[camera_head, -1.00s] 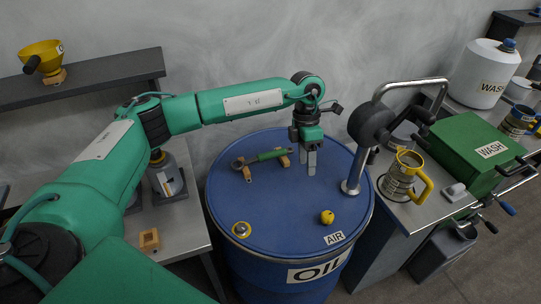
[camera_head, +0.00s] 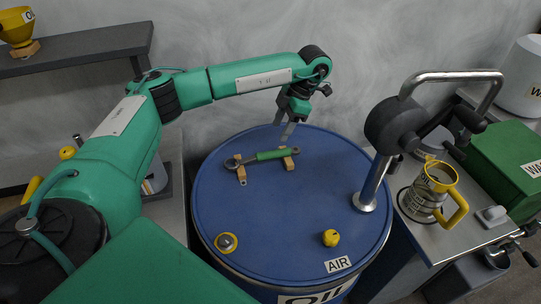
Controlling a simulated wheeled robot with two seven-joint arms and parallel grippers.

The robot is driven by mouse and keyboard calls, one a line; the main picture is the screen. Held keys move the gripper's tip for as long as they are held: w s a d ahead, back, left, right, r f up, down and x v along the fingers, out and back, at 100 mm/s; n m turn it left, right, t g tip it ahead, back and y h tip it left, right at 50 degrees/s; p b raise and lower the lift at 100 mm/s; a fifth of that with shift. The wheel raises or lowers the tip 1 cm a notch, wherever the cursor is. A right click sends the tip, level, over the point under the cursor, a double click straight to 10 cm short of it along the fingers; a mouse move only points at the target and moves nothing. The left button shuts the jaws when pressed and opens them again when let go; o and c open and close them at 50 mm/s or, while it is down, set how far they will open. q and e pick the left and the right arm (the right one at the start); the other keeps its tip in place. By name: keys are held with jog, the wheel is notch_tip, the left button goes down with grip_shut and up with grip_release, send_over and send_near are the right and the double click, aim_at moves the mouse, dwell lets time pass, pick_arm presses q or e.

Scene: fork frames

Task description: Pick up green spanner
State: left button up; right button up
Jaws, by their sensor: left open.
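The green spanner (camera_head: 270,155) lies on two small wooden blocks on top of the blue oil drum (camera_head: 290,215), near its far side. Its ring end points left and its green handle is in the middle. My left gripper (camera_head: 286,133) is above the drum's far edge, pointing down, just beyond the right part of the spanner. It is open and holds nothing. In this view its fingers appear close to the spanner's right block; I cannot tell the exact gap. My right gripper is not in view.
A yellow knob (camera_head: 330,238) and a yellow-ringed cap (camera_head: 226,243) sit on the drum's near part. A yellow-handled mug (camera_head: 428,192) stands on the right bench. The drum's middle is clear.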

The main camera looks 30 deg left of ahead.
aim_at(272, 152)
pick_arm(q)
jog(key=x, duration=0.3)
jog(key=shift+w, duration=0.25)
jog(key=shift+s+a+f, duration=0.1)
jog(key=shift+s+f, duration=0.15)
jog(key=shift+f, duration=0.3)
jog(key=shift+s+a+f, duration=0.1)
jog(key=shift+f, duration=0.2)
jog(key=p+x, duration=0.1)
jog(key=x, duration=0.3)
jog(key=shift+f, duration=0.5)
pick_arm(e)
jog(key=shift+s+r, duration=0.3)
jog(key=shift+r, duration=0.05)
pick_arm(q)
jog(key=shift+f, duration=0.25)
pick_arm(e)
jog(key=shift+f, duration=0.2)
pick_arm(q)
grip_shut()
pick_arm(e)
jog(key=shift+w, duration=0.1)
